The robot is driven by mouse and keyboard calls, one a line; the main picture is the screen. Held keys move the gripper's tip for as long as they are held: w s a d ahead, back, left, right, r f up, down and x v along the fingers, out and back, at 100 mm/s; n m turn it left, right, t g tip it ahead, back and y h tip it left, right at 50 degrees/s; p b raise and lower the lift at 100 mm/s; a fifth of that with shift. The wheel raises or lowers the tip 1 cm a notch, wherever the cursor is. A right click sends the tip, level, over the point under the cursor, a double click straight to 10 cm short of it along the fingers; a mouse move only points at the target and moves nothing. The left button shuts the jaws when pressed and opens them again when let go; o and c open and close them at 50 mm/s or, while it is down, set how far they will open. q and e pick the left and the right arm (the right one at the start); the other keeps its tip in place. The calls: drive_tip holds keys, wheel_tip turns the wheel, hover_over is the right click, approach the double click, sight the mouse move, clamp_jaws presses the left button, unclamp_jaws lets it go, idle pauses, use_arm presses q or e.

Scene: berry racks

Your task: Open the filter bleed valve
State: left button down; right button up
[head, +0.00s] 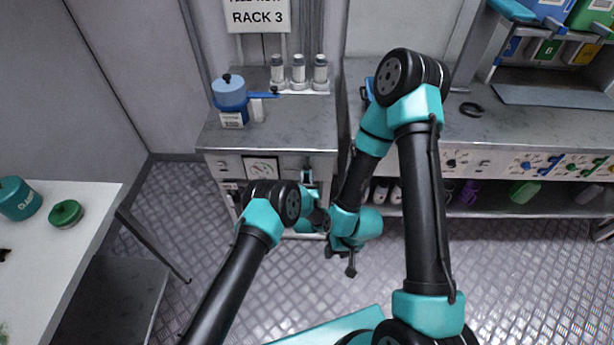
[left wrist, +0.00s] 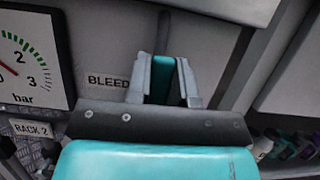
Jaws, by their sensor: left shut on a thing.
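In the left wrist view the bleed valve's teal handle (left wrist: 165,80) stands between the grey fingers of my left gripper (left wrist: 166,78), which is shut on it. The handle is roughly upright in this view. The "BLEED" label (left wrist: 108,82) is just left of the fingers, partly covered by them. In the head view my left arm reaches to the front of the rack 3 cabinet, beside the gauge (head: 261,168), and mostly hides its own gripper. My right gripper (head: 350,265) hangs over the floor, away from the cabinet; its opening is too small to make out.
A blue pot-like vessel (head: 230,92) and several grey-capped cylinders (head: 298,72) stand on the cabinet top. A bench with coloured valves (head: 540,163) is on the right. A white table (head: 50,260) with green items is on the left. The floor between is clear.

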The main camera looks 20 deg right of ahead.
use_arm(q)
drive_tip(key=c, duration=1)
unclamp_jaws()
drive_tip(key=shift+s+f, duration=0.1)
drive_tip(key=v, duration=0.7)
drive_tip(key=shift+s+a, duration=0.1)
drive_tip(key=shift+s, duration=0.05)
